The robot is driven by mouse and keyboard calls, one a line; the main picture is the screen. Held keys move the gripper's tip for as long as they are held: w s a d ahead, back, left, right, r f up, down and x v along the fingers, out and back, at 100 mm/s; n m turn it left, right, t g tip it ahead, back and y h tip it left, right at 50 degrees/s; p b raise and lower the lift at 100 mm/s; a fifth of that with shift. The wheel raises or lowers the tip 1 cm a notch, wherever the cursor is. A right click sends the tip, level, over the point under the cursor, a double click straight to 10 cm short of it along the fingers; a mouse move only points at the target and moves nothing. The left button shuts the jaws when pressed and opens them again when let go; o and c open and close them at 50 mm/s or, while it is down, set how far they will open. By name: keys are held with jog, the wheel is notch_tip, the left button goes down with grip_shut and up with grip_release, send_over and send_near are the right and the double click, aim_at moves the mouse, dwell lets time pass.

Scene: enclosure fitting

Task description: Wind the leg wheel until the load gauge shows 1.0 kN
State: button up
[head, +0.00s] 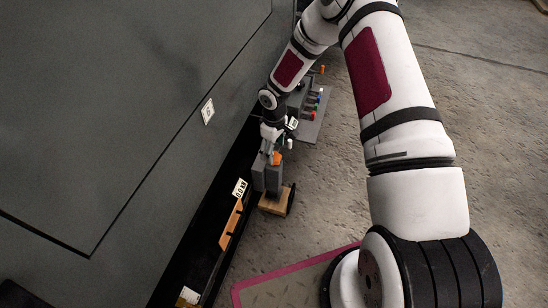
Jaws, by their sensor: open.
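My gripper (272,150) points down beside the large grey enclosure, its jaws open. It is at the top of a grey upright block (268,178), close to a small orange part (277,159); I cannot tell whether they touch. The block stands on a wooden base (272,203). A dark round edge (291,198) at the right of this base may be the leg wheel; most of it is hidden. A small white display (240,188), left of the block, looks like the load gauge. Its tilted digits seem to read 0.0, but they are very small.
The grey enclosure (90,110) fills the left, with a dark gap under its edge. An orange-brown bar (231,225) lies in that gap. A grey panel with coloured knobs (312,118) lies beyond my gripper. The concrete floor (330,190) to the right is clear up to my arm.

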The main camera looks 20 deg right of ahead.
aim_at(274, 155)
jog(key=shift+f+b, duration=0.5)
jog(key=shift+f, duration=1.25)
jog(key=c, duration=1.2)
jog(key=shift+o, duration=0.2)
jog(key=m, duration=0.4)
jog(key=shift+m+b, duration=0.3)
jog(key=shift+m, duration=1.6)
